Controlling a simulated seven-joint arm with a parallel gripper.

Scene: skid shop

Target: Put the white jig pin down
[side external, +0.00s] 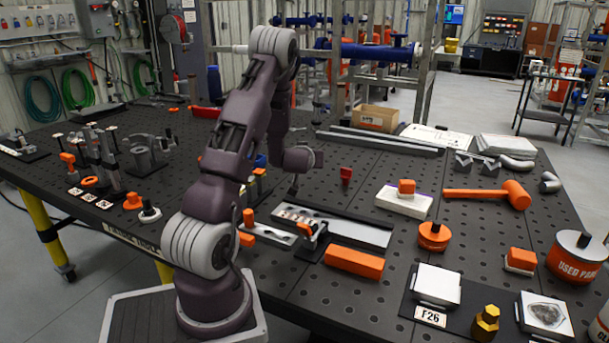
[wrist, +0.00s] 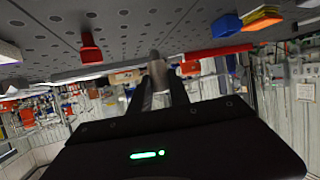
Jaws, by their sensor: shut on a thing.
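My gripper (wrist: 160,88) is shut in the wrist view, its two dark fingers close together. A short, pale grey-white cylindrical piece, which looks like the white jig pin (wrist: 154,56), shows between the fingertips. Most of the pin is hidden by the fingers. In the side external view, the end of my arm hangs above the middle of the dark perforated table (side external: 330,205). There I cannot make out the fingertips or the pin. The wrist view is upside down and looks across the table, so the gripper lies close to level.
A red piece (side external: 346,174) stands near the arm's end. A long grey channel (side external: 360,232), an orange block (side external: 354,262) and a white block with an orange top (side external: 404,200) lie nearer the camera. An orange mallet (side external: 490,194) lies right. Bare table shows between them.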

